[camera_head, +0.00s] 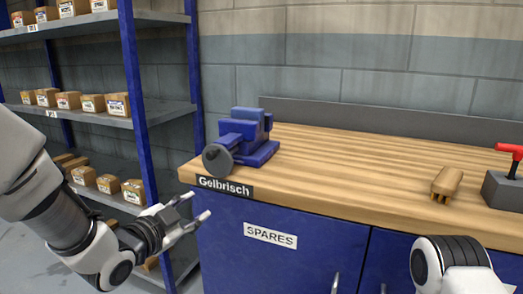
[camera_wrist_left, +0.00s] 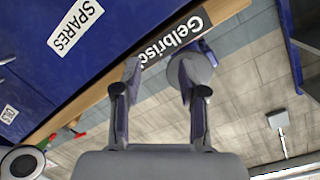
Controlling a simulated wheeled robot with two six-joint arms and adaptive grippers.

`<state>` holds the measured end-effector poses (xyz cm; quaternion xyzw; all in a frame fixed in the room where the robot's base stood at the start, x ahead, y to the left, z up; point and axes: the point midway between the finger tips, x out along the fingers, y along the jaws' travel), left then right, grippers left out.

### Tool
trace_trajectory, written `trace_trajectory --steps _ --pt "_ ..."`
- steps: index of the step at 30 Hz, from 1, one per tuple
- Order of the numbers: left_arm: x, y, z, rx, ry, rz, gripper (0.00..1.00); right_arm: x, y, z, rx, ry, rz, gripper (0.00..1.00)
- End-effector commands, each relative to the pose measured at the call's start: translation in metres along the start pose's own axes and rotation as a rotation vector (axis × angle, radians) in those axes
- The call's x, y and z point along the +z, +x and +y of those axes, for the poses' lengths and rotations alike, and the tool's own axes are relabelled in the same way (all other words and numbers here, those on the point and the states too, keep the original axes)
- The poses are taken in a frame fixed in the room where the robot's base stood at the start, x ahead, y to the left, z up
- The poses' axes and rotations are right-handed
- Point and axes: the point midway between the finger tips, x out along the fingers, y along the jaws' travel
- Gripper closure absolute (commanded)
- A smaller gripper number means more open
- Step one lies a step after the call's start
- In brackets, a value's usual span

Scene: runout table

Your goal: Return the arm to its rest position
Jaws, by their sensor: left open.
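My left arm (camera_head: 75,225) comes in from the left in the head view. Its gripper (camera_head: 204,206) is open and empty, in front of the blue cabinet and below the workbench's left front corner. In the left wrist view the two fingers of the left gripper (camera_wrist_left: 160,82) stand apart with nothing between them. Part of my right arm (camera_head: 450,265) shows at the lower right of the head view; its fingers cannot be made out.
A wooden workbench (camera_head: 320,165) carries a blue vise (camera_head: 243,140), a brush (camera_head: 446,184) and a grey block with a red handle (camera_head: 505,185). Blue cabinet doors (camera_head: 280,262) lie below. A shelf (camera_head: 150,112) with several boxes stands at left.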

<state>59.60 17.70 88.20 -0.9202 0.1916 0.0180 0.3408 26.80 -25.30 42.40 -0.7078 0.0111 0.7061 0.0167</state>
Motion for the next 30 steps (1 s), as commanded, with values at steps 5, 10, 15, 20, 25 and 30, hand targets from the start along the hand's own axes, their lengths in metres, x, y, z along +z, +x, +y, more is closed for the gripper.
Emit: trace_trajectory --steps 5,10,15,20,25,30 --pt "0.131 0.004 0.106 0.183 -0.136 -0.251 0.58 0.0 0.0 0.0 0.0 0.0 0.0 0.29" --pt "0.239 -0.042 0.206 0.32 -0.304 -0.543 0.58 0.0 0.0 0.0 0.0 0.0 0.0 0.29" --pt "0.312 -0.114 0.284 0.399 -0.47 -0.835 0.58 0.0 0.0 0.0 0.0 0.0 0.0 0.29" --pt "0.35 -0.182 0.332 0.416 -0.604 -1.082 0.58 0.0 0.0 0.0 0.0 0.0 0.0 0.29" --pt "0.367 -0.255 0.351 0.26 -0.833 -1.42 0.58 0.0 0.0 0.0 0.0 0.0 0.0 0.29" --pt "0.321 -0.266 0.314 0.212 -0.891 -1.451 0.58 -0.001 -0.06 0.0 0.0 0.0 0.001 0.29"
